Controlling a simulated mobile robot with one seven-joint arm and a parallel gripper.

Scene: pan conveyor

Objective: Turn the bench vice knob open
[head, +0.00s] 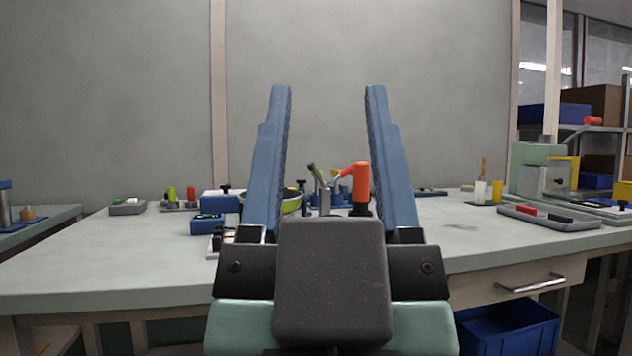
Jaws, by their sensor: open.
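My gripper (328,92) is in the middle foreground of the head view. Its two blue fingers point up and stand wide apart, with nothing held between them. Beyond them on the workbench (120,250), in the gap, is a cluster with an orange-red handle (361,185), a grey metal lever (319,180) and a small black knob (303,184). Blue parts show low behind these. My gripper's dark body hides the lower front of this cluster. I cannot tell for sure which part is the bench vice or its knob.
A grey tray (590,224) and a pale green machine (530,158) are at the right. A drawer handle (531,284) sticks out in front. The bench is clear at front left.

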